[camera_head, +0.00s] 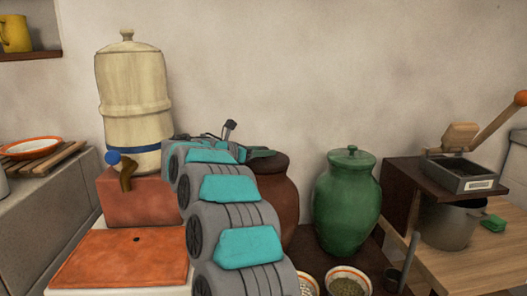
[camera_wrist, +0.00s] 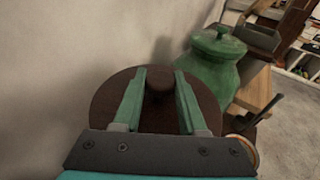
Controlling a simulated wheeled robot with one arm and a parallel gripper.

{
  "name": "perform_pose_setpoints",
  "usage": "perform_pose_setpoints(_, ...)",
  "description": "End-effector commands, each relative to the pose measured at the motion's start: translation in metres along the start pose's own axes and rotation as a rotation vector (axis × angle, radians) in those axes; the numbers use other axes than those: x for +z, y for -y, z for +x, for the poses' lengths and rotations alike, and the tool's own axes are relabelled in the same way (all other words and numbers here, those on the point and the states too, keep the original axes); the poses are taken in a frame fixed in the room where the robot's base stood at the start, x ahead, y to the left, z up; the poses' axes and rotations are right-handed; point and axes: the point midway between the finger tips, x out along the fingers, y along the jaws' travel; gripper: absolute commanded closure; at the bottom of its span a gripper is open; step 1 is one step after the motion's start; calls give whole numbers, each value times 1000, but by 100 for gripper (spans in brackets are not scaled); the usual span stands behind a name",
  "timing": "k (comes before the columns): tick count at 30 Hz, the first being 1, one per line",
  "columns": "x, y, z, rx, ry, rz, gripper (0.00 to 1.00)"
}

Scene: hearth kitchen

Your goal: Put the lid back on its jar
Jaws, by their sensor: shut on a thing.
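A reddish-brown jar (camera_head: 281,205) stands behind my arm, left of the green jar, partly hidden. Its dark brown round lid (camera_head: 272,162) is at the jar's mouth; I cannot tell whether it is fully seated. In the wrist view the lid (camera_wrist: 112,100) shows as a dark disc with a knob (camera_wrist: 158,82). My gripper (camera_wrist: 160,76) has its two green fingers on either side of this knob, shut on it. In the head view my gripper (camera_head: 262,153) is just over the lid, mostly hidden by my arm.
A green lidded jar (camera_head: 346,205) stands close on the right, also in the wrist view (camera_wrist: 214,68). A cream water dispenser (camera_head: 133,100) stands left on a red block (camera_head: 137,199). Bowls (camera_head: 348,282) sit in front. A grinder (camera_head: 462,172) and pot (camera_head: 450,224) are right. The wall is close behind.

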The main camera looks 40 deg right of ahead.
Motion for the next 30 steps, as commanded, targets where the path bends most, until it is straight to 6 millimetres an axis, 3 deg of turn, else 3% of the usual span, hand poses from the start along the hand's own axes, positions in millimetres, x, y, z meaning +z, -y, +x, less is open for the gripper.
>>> perform_pose_setpoints(6, -4, 0, 1, 0, 1, 0, 100)
perform_pose_setpoints(7, -4, 0, 1, 0, 1, 1, 58)
perform_pose_setpoints(16, -4, 0, 1, 0, 0, 1, 24)
perform_pose_setpoints(25, -4, 0, -2, 0, 0, 1, 24)
perform_pose_setpoints(30, -4, -1, -22, 2, 1, 0, 24)
